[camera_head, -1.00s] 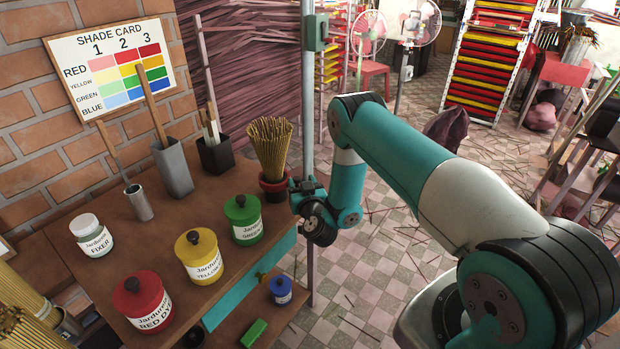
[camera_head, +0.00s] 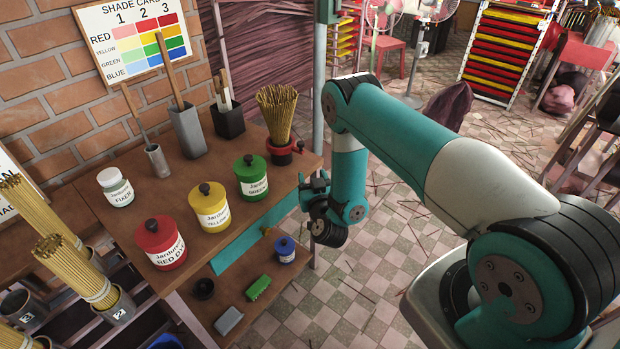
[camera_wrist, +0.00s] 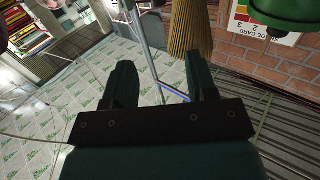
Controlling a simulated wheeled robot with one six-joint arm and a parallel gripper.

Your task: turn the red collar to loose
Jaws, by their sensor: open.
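In the head view, my gripper (camera_head: 316,186) is beside the right end of the table, close to the pole. In the wrist view, a thin pole and a bundle of incense sticks (camera_wrist: 190,28) show beyond the fingers.
The wooden table (camera_head: 150,192) bears a red jar (camera_head: 160,243), a yellow jar (camera_head: 210,208), a green jar (camera_head: 251,178) and a white fixer jar (camera_head: 115,187). A lower shelf holds a blue jar (camera_head: 285,250) and a green block (camera_head: 258,288). Tiled floor (camera_head: 390,235) is open right of the table.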

